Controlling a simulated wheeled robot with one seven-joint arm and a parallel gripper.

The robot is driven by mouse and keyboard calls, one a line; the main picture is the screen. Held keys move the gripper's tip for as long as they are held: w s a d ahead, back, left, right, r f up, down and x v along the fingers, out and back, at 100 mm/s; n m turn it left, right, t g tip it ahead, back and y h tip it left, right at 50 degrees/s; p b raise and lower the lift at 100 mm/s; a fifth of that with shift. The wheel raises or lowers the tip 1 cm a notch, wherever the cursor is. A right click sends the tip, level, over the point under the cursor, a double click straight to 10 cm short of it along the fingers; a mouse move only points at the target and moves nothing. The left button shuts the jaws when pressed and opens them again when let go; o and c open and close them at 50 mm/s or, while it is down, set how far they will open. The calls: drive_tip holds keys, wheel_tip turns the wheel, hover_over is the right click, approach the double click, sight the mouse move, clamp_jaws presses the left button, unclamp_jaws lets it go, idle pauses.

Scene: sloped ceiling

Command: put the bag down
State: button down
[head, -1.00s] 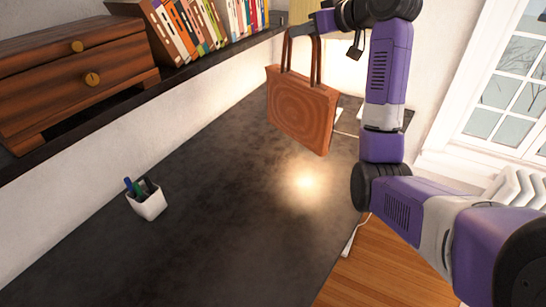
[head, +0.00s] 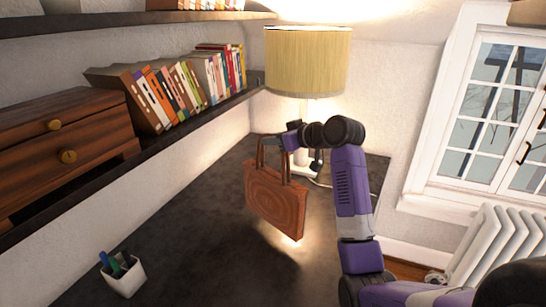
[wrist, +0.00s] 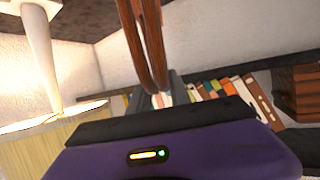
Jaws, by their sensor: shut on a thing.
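The brown bag (head: 275,202) hangs by its two handles over the dark desk in the head view. My gripper (head: 284,141) is shut on the handles near their top. In the wrist view the handles (wrist: 147,45) run up the picture from between the jaws of my gripper (wrist: 158,98). The bag's body is out of the wrist view. The bag hangs slightly tilted, with its bottom edge close to the desk (head: 180,245); I cannot tell whether it touches.
A lamp with a yellow shade (head: 307,62) stands behind my gripper. A white pen cup (head: 122,275) stands at the desk's front left. A shelf with books (head: 175,92) and a wooden drawer box (head: 65,150) runs along the left wall. The desk between cup and bag is clear.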

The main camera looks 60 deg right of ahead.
hover_over(273, 175)
drive_tip(key=shift+s+f+p, duration=0.1)
drive_tip(key=shift+f+p, duration=0.3)
drive_tip(key=shift+f, duration=2.6)
drive_tip(key=shift+a+f, duration=0.1)
drive_tip(key=c, duration=1.2)
unclamp_jaws()
drive_tip(key=shift+f, duration=0.15)
drive_tip(key=b+v, duration=0.2)
drive_tip(key=v, duration=1)
